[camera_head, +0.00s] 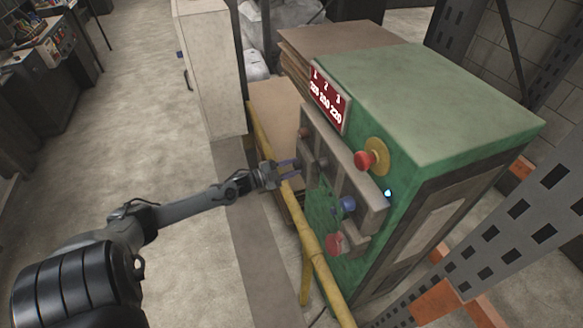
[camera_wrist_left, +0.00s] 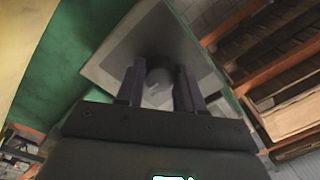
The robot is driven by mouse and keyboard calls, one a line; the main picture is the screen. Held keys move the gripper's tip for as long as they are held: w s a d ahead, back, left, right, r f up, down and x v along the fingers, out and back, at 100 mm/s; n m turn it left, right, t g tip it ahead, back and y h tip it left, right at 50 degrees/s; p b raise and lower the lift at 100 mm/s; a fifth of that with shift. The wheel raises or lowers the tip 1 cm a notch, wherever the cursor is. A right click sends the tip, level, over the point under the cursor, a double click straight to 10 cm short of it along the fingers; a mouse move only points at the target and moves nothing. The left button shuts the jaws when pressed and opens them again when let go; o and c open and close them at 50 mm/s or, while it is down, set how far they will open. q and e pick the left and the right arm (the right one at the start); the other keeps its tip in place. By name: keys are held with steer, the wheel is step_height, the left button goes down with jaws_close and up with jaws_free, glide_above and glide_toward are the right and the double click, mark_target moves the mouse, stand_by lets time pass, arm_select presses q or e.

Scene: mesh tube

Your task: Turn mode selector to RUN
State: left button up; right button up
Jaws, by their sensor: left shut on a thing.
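The green control cabinet (camera_head: 420,95) stands right of centre in the head view, with a grey control panel (camera_head: 345,172) on its front. My left gripper (camera_head: 289,169) reaches this panel from the left. In the left wrist view its two fingers (camera_wrist_left: 158,76) stand on either side of a round dark grey knob (camera_wrist_left: 158,88), shut on it. The knob sits on a grey plate (camera_wrist_left: 110,67). I take it for the mode selector, but no label or RUN mark is readable, so its setting cannot be told. My right gripper is not in view.
A red mushroom button on a yellow base (camera_head: 375,155), a blue knob (camera_head: 348,204) and a lower red button (camera_head: 334,243) are close by. A red display (camera_head: 330,97) tops the panel. A yellow rail (camera_head: 309,240) runs under my left arm's end.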

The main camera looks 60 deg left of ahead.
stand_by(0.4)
arm_select(q)
steer(key=o, duration=1)
steer(key=shift+o, duration=0.2)
steer(key=shift+s+a, duration=0.1)
steer(key=shift+s, duration=0.6)
steer(key=s+a+p, duration=0.1)
steer(key=s+p, duration=0.1)
steer(key=s, duration=0.7)
steer(key=shift+s+a+f, duration=0.15)
steer(key=shift+a+f, duration=0.05)
